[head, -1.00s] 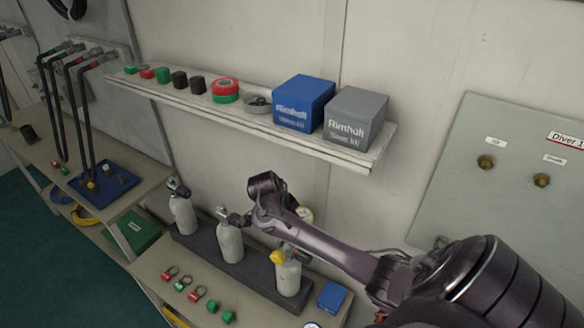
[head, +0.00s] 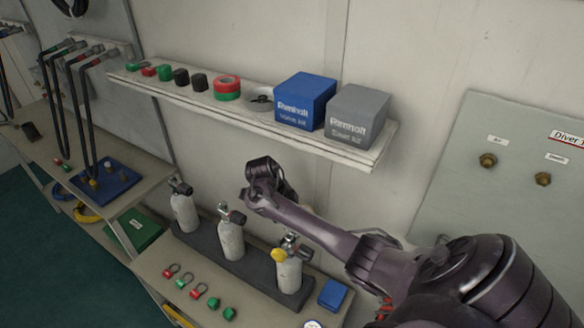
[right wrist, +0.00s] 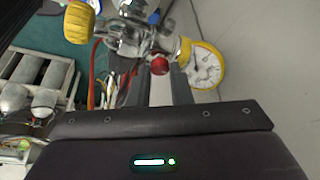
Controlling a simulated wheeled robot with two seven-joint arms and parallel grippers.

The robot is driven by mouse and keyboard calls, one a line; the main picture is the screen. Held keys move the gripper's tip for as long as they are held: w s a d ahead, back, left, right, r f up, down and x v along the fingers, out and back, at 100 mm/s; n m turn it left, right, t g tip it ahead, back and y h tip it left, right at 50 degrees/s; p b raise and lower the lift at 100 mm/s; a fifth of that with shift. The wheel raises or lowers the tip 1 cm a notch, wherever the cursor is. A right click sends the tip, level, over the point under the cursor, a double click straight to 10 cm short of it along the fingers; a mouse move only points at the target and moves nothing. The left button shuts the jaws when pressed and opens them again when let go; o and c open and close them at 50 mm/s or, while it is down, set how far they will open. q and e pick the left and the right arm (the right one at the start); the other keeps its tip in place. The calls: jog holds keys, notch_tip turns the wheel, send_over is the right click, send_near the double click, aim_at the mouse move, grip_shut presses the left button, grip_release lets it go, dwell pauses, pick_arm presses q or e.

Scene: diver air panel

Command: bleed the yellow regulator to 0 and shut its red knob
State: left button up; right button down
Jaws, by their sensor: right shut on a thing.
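The yellow regulator (head: 290,246) sits on the rightmost white cylinder (head: 288,278), its yellow handwheel facing left. The right wrist view shows its metal body (right wrist: 125,35), the yellow handwheel (right wrist: 80,20), a yellow-rimmed gauge (right wrist: 205,65) and a small red knob (right wrist: 159,66). The needle reading is too small to tell. My right gripper (right wrist: 168,78) is at the red knob, its grey fingers shut on it, though the contact is partly unclear. My left gripper is out of view.
Two more cylinders (head: 230,240) stand to the left in the dark rack (head: 262,284). Red and green tags (head: 198,290) and a blue box (head: 333,294) lie on the bench. A shelf (head: 240,110) with boxes runs above my right arm.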

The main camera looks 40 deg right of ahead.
dwell(0.4)
jog(key=c, duration=1.3)
grip_release()
jog(key=shift+r, duration=0.1)
